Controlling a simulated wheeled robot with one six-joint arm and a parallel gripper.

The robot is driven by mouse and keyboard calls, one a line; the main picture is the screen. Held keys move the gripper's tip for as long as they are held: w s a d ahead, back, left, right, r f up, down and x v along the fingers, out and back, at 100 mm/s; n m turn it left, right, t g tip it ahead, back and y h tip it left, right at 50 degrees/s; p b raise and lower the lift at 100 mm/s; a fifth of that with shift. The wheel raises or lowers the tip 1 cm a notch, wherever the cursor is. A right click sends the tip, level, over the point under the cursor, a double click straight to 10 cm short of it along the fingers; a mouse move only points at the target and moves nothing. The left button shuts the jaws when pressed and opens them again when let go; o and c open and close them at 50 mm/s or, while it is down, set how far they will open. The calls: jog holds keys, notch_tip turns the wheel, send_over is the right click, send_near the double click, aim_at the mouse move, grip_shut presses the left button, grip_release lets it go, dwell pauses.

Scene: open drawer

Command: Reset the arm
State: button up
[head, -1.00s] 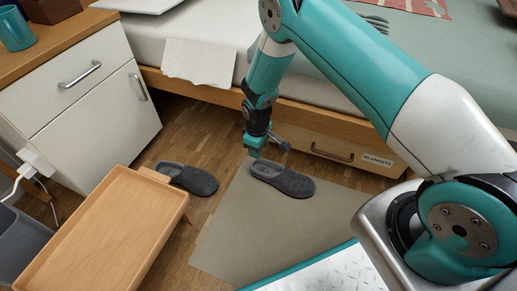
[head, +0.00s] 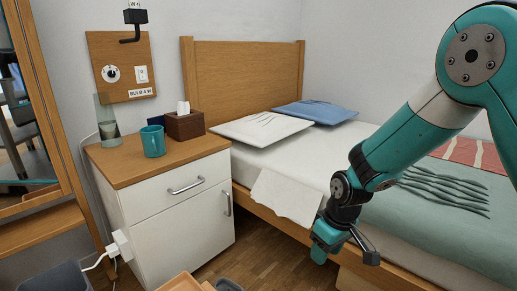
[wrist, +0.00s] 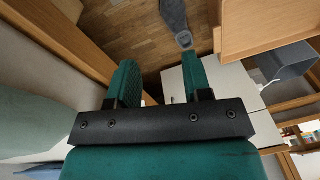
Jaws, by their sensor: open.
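My gripper (head: 342,248) hangs beside the bed's near side in the head view, at the lower end of my teal and white arm. In the wrist view its two teal fingers (wrist: 160,78) stand apart with nothing between them. The gripper is open and empty. The arm bends down from the upper right of the head view, in front of the bed (head: 300,162).
A white nightstand (head: 178,215) with its drawer shut stands to the left. It bears a teal mug (head: 153,141) and a tissue box (head: 186,126). The wrist view shows a grey slipper (wrist: 175,15), a wooden tray table (wrist: 262,28) and a grey bin (wrist: 288,64).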

jog(key=s+a+r+y+p, duration=0.15)
jog(key=s+r+p, duration=0.65)
jog(key=s+r, duration=1.8)
notch_tip(320, 180, up, 37)
jog(key=w+p, duration=0.1)
jog(key=p, duration=3.4)
jog(key=shift+w+d+y, duration=0.2)
jog(key=shift+w+y, duration=0.2)
jog(key=shift+y, duration=0.05)
jog(key=shift+r, duration=0.1)
